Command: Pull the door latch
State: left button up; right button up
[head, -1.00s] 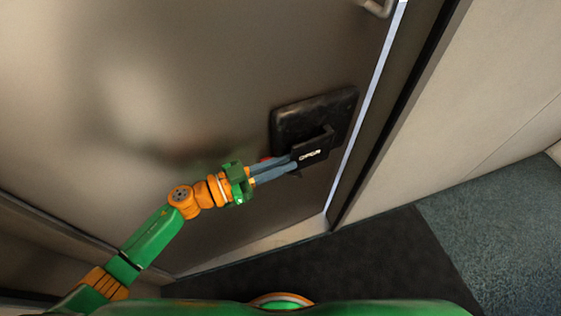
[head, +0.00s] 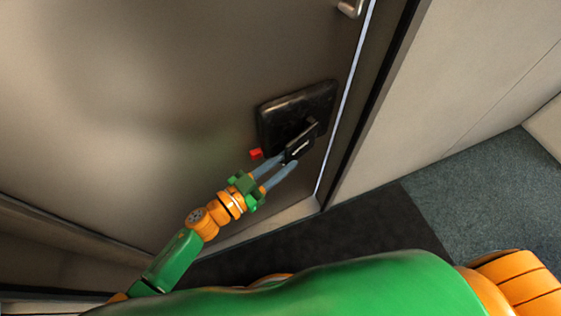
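My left gripper (head: 290,161) reaches up from the lower left. Its two blue-grey fingers are apart, with a visible gap between them. Their tips are at the lower end of the latch handle; I cannot tell whether they touch it. My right gripper is not in view.
A small red block (head: 256,154) sits at the plate's lower left. A metal handle (head: 350,8) is at the top of the door. A bright gap (head: 345,100) runs along the door's right edge. Right of it are a pale wall (head: 440,100) and open carpet (head: 490,190).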

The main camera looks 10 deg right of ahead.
pick_arm(q)
jog(key=v, duration=0.7)
jog(key=shift+p, duration=0.35)
